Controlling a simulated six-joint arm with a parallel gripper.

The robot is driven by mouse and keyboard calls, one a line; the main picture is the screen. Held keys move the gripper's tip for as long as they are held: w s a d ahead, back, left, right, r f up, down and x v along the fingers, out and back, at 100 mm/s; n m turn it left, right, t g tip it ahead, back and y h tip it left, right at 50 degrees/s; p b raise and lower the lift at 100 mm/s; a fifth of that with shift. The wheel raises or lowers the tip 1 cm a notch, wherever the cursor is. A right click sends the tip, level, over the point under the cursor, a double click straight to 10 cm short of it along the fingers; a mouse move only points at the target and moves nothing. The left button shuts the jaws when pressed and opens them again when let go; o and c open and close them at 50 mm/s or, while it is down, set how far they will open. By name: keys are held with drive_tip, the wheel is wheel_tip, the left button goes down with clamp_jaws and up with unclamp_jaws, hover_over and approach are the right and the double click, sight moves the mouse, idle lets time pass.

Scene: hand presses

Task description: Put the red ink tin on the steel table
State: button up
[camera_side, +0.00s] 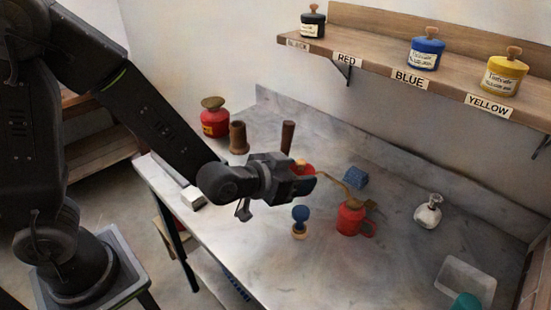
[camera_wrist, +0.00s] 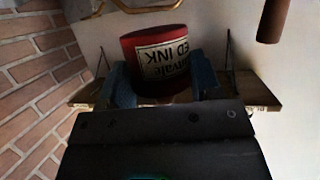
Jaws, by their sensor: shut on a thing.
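The red ink tin (camera_wrist: 157,62) is between the two fingers of my gripper (camera_wrist: 163,82) in the wrist view. Its cream label with "RED INK" reads upside down there. In the side view, my gripper (camera_side: 303,178) is shut on the tin (camera_side: 307,169), which is mostly hidden behind the fingers. It is held above the middle of the steel table (camera_side: 265,262); the height is hard to tell.
On the table are a red can (camera_side: 214,122), wooden spool (camera_side: 238,139), blue-topped stamp (camera_side: 300,216), red oil can (camera_side: 351,218), blue block (camera_side: 355,178) and glass bottle (camera_side: 428,212). The shelf (camera_side: 385,72) holds black, blue and yellow tins; the RED place is empty. The front middle table is clear.

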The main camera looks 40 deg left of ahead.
drive_tip(key=s+d+m+g+h, duration=0.1)
drive_tip(key=s+d+m+h, duration=0.1)
drive_tip(key=s+d, duration=0.6)
drive_tip(key=s+d+m+g+h, duration=0.15)
drive_tip(key=s+d, duration=0.35)
drive_tip(key=d, duration=0.7)
drive_tip(key=shift+m+t+h, duration=0.25)
drive_tip(key=shift+t+h, duration=0.2)
drive_tip(key=shift+w+a+f, duration=0.1)
drive_tip(key=shift+w+f, duration=0.05)
drive_tip(key=shift+f, duration=2.85)
drive_tip(key=shift+w+a+f, duration=0.1)
drive_tip(key=shift+w+f, duration=0.05)
drive_tip(key=shift+f, duration=2.85)
drive_tip(key=shift+f, duration=0.6)
drive_tip(key=o, duration=1.3)
drive_tip(key=shift+c, duration=0.2)
drive_tip(key=shift+s+a, duration=0.1)
drive_tip(key=shift+s, duration=0.05)
